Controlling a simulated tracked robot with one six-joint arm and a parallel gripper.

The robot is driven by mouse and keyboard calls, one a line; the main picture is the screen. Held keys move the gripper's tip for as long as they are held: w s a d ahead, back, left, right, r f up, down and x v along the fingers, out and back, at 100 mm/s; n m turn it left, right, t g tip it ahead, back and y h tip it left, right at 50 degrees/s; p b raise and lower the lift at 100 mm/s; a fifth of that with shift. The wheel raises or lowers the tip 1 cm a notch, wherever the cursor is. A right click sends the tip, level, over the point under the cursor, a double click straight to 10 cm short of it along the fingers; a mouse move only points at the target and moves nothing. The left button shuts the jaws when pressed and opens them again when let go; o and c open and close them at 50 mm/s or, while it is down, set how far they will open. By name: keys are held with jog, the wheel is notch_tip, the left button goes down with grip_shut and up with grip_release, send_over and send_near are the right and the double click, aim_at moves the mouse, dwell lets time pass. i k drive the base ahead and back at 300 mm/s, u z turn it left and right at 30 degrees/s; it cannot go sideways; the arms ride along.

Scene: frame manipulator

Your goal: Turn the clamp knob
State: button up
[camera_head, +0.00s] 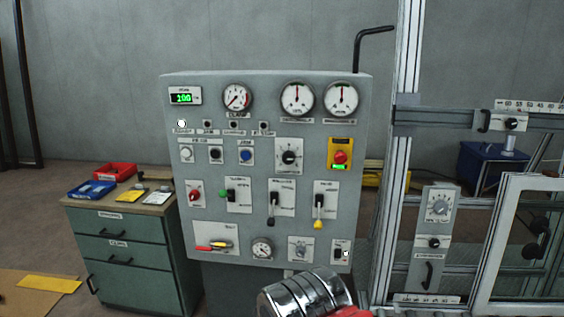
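A grey control panel (265,180) stands in the middle of the camera_head view. It carries several knobs, including a black rotary knob (290,157) on a white plate and a small grey rotary knob (300,250) low on the panel. On the metal frame at the right are a dial knob (439,207), a black knob (433,243) below it and another black knob (512,124) on the upper rail. The labels are too small to read, so I cannot tell which is the clamp knob. A ribbed metal part of my arm shows at bottom centre. My gripper fingers are not visible.
A green drawer cabinet (125,255) with a red bin (114,172) and a blue tray (92,189) stands left of the panel. The aluminium frame (404,150) stands at its right. A red emergency button (340,157) and several levers project from the panel.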

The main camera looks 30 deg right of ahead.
aim_at(288, 157)
jog(key=i, duration=0.95)
jog(key=z, duration=0.05)
